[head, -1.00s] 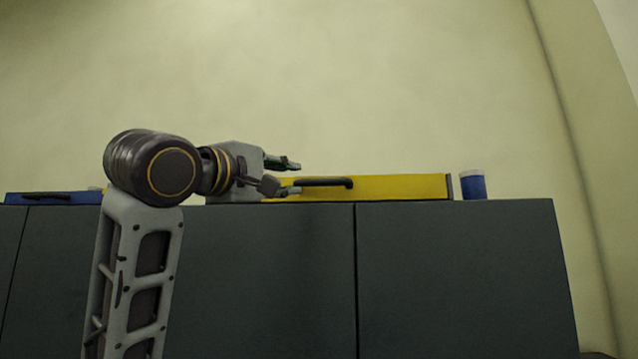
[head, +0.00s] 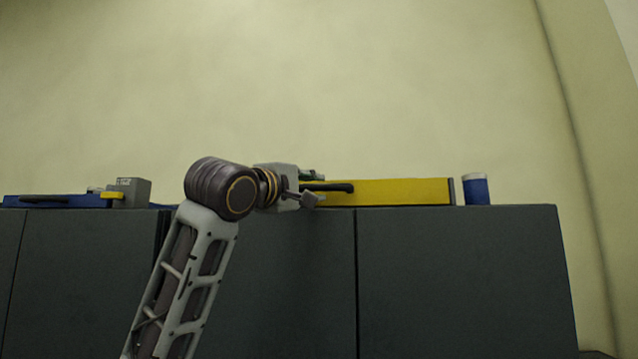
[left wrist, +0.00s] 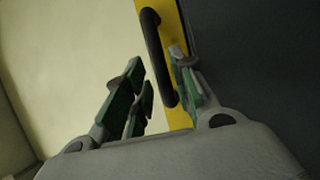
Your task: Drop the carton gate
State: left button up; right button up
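A long yellow panel (head: 405,191) with a dark bar handle (head: 335,187) stands on top of the grey cabinets. A blue panel (head: 75,201), also with a dark handle, lies at the far left; I cannot tell which panel is the carton gate. My left gripper (head: 313,187) is at the left end of the yellow panel's handle. In the left wrist view, the gripper (left wrist: 155,66) is open and the handle (left wrist: 153,40) runs between its fingers; contact is unclear. Part of the yellow panel (left wrist: 180,118) is hidden by the gripper. My right gripper is out of view.
A grey box (head: 132,192) with a yellow tab (head: 112,196) stands at the blue panel's right end. A blue cup with a pale top (head: 476,190) stands just right of the yellow panel. The grey cabinet fronts (head: 455,280) drop below.

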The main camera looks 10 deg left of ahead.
aim_at(317, 188)
pick_arm(q)
jog(key=shift+p+x, duration=0.75)
jog(key=shift+x, duration=1.45)
grip_shut()
